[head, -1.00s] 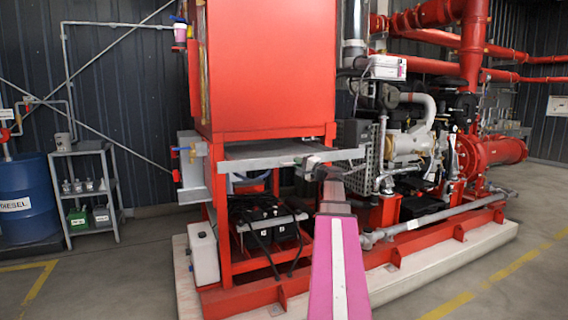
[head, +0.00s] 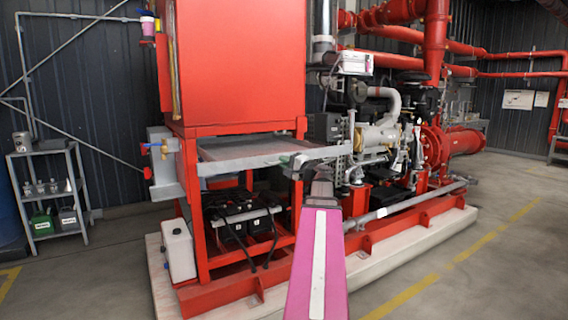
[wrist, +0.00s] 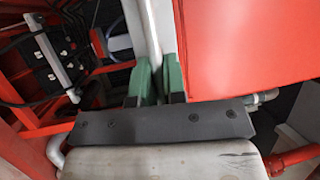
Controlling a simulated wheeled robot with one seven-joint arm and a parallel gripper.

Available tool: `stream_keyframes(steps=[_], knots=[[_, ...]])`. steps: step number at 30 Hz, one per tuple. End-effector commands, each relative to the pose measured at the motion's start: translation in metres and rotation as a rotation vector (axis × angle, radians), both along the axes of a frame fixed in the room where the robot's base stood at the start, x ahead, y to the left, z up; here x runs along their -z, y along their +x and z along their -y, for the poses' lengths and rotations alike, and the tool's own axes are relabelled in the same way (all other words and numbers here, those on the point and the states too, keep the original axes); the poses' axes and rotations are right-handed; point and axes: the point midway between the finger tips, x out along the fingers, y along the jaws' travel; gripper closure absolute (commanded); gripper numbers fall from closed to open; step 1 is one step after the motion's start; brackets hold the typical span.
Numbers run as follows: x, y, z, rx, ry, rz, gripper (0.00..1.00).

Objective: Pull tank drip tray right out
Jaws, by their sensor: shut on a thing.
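The drip tray (head: 235,150) is a shallow grey metal tray under the red tank (head: 238,65). Its front part sticks out of the red frame towards me, with a pale front lip; its rear is hidden beneath the tank. My gripper (head: 288,161) is at the right half of the front lip. In the wrist view, the green fingers of my gripper (wrist: 160,80) are shut on the pale lip of the tray (wrist: 150,30), one on each side. The pink arm link in the head view is mine.
Black batteries (head: 240,222) sit in the red frame below the tray. A valve box (head: 164,165) is left of the tray, and a white container (head: 178,250) stands lower left. The engine (head: 380,135) is to the right. Floor is open at the right front.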

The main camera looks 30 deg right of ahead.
Motion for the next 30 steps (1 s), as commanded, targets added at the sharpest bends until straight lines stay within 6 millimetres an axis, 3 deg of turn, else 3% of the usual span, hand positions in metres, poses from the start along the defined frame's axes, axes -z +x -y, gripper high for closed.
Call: stream_keyframes(steps=[13,30], knots=[[0.002,-0.006,0.003,0.0,-0.001,0.0,0.79],[0.017,-0.087,0.039,0.0,-0.001,0.0,0.79]])
